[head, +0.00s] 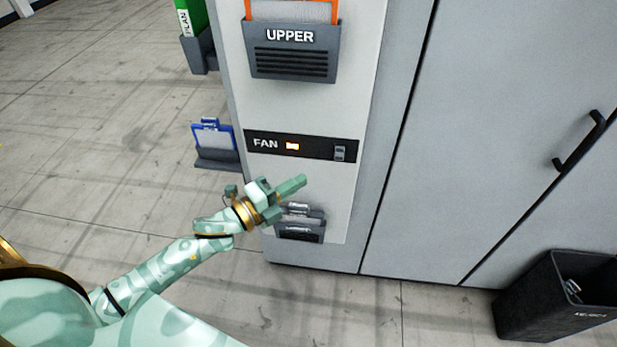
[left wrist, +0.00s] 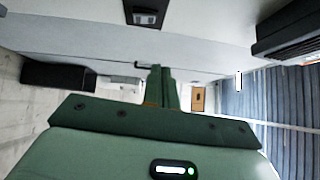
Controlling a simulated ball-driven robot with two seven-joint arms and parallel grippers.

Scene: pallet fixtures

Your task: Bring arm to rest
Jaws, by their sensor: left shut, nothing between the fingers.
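My left gripper (head: 293,186) is in front of the light panel of the cabinet, just below the black FAN strip (head: 272,145). It points up and to the right in the head view. Its fingers are shut together with nothing between them; they also show in the left wrist view (left wrist: 162,88). An orange light is lit on the FAN strip, with a small grey switch (head: 340,153) at its right end. I cannot tell whether the fingers touch the panel. My right gripper is not in view.
A grey holder marked UPPER (head: 292,65) is on the panel above. A lower holder (head: 300,232) is partly behind my gripper. A blue clipboard (head: 213,138) stands at the left. A black bin (head: 560,300) stands at the lower right. The floor on the left is clear.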

